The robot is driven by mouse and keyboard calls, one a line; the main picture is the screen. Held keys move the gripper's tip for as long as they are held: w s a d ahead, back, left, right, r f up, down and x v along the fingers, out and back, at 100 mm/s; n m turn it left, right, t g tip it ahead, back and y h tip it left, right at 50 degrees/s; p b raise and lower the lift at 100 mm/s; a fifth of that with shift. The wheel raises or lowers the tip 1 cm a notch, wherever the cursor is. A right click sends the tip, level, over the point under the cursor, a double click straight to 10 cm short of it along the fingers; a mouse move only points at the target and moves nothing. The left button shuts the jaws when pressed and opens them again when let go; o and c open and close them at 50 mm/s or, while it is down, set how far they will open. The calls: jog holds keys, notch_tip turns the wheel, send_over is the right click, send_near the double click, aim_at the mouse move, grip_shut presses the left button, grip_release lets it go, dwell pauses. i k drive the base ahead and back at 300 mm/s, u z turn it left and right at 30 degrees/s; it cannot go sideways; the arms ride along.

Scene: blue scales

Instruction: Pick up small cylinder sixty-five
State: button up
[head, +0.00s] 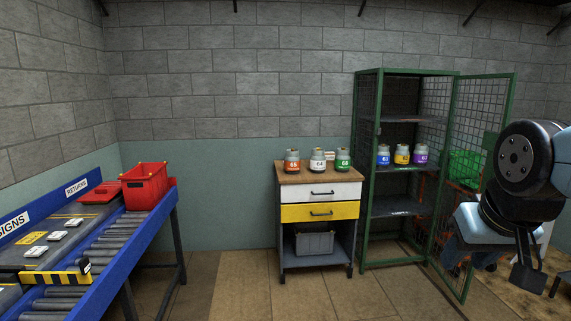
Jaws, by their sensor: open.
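Several small grey cylinders with coloured numbered labels are in the head view. One with an orange label (292,161) stands at the left on the wooden top of a drawer cabinet (319,175); its number looks like 65 but is too small to be sure. To its right stand one with a white label (318,160) and one with a green label (343,159). My gripper (526,278) hangs at the right edge of the view, open and empty, far from the cylinders. Its fingers are dark and hard to tell apart.
A green mesh locker (359,200) has its door open; blue (384,155), yellow (402,154) and purple (421,154) cylinders stand on a shelf. A blue roller conveyor (150,235) with a red bin (143,187) is at the left. The floor before the cabinet is clear.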

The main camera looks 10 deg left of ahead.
aim_at(291, 161)
jog(key=u, duration=0.3)
jog(key=i, duration=1.05)
jog(key=u, duration=0.75)
jog(key=i, duration=2.6)
jog(key=z, duration=0.05)
